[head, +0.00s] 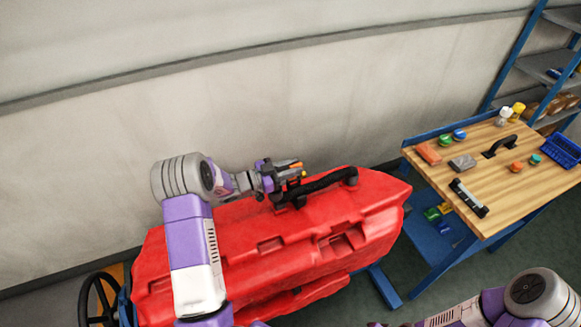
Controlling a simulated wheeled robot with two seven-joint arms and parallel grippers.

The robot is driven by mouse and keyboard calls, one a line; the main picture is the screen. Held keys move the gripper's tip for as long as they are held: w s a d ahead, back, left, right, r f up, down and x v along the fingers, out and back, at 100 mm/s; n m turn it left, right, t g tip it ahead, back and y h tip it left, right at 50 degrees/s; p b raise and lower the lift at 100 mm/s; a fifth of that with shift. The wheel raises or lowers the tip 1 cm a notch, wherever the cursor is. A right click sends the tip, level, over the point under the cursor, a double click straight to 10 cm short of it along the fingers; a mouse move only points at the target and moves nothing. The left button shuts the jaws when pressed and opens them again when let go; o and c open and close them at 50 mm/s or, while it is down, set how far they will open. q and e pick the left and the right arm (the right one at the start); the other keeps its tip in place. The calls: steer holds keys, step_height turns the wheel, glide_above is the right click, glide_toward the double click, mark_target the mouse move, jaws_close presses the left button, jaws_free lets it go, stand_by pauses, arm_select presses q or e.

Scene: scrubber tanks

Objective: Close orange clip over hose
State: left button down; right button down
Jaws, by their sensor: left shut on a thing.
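The black hose (328,182) runs along the top of the red tank (270,255), from a dark fitting near my left gripper to a round black cap at the right. The orange clip (297,165) shows as a small orange piece at the hose's left end, by the fingertips. My left gripper (288,174) reaches in from the left and is shut on the orange clip. The fingers partly hide the clip, and I cannot tell whether it lies over the hose. My right arm shows at the bottom right; its gripper is out of view.
A wooden-topped blue workbench (480,165) stands right of the tank, with small parts, a black handle and a blue bin (561,150) on it. A blue shelf rack (545,75) is behind it. A pale wall runs close behind the tank.

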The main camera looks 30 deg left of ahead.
arm_select(q)
steer(key=shift+s+f, duration=0.1)
steer(key=shift+f, duration=0.05)
steer(key=c, duration=1)
jaws_free()
steer(key=shift+o, duration=0.2)
steer(key=v, duration=0.7)
steer(key=shift+s+a+b, duration=0.2)
steer(key=shift+b, duration=0.2)
